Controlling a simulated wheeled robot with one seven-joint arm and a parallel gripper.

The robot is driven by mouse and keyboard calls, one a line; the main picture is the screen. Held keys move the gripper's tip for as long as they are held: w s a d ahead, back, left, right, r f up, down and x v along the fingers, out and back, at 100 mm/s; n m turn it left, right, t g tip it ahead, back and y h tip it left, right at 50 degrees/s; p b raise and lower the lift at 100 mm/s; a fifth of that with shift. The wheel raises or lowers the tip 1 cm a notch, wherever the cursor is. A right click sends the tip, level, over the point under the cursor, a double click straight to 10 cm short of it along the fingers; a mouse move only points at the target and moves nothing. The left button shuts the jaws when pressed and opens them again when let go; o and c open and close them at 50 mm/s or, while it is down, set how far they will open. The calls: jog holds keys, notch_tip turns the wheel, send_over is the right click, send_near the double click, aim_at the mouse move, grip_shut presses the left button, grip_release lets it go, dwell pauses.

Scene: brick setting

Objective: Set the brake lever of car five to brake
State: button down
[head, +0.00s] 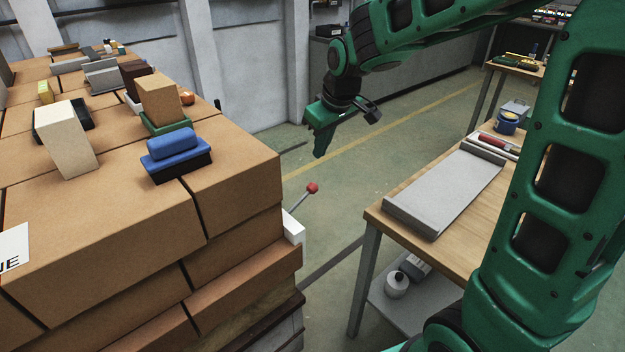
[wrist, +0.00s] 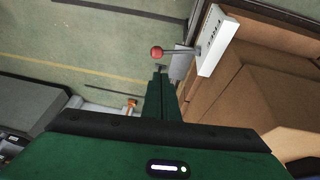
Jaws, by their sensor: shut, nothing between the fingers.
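The brake lever (head: 303,196) is a thin grey rod with a red knob (head: 312,187). It sticks out from a white plate (head: 293,228) at the right side of the brick stack, tilted up to the right. In the wrist view the red knob (wrist: 157,52) is just beyond my fingertips, and the white plate (wrist: 217,40) carries dark lettering too small to read. My gripper (head: 318,155) is green, shut and empty. It hangs above the knob in the head view, with a visible gap. In the wrist view my fingertips (wrist: 160,72) point toward the knob.
The stack of brown bricks (head: 240,175) fills the left, with a blue brush (head: 175,150) and loose blocks on top. A wooden workbench (head: 380,215) with a grey tray (head: 450,190) stands at right. Open floor lies between them.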

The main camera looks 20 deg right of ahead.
aim_at(311, 185)
jog(key=x, duration=0.9)
jog(key=d+x, duration=0.1)
jog(key=x, duration=0.4)
jog(key=shift+s+f, duration=0.15)
jog(key=shift+s, duration=0.15)
jog(key=shift+a, duration=0.1)
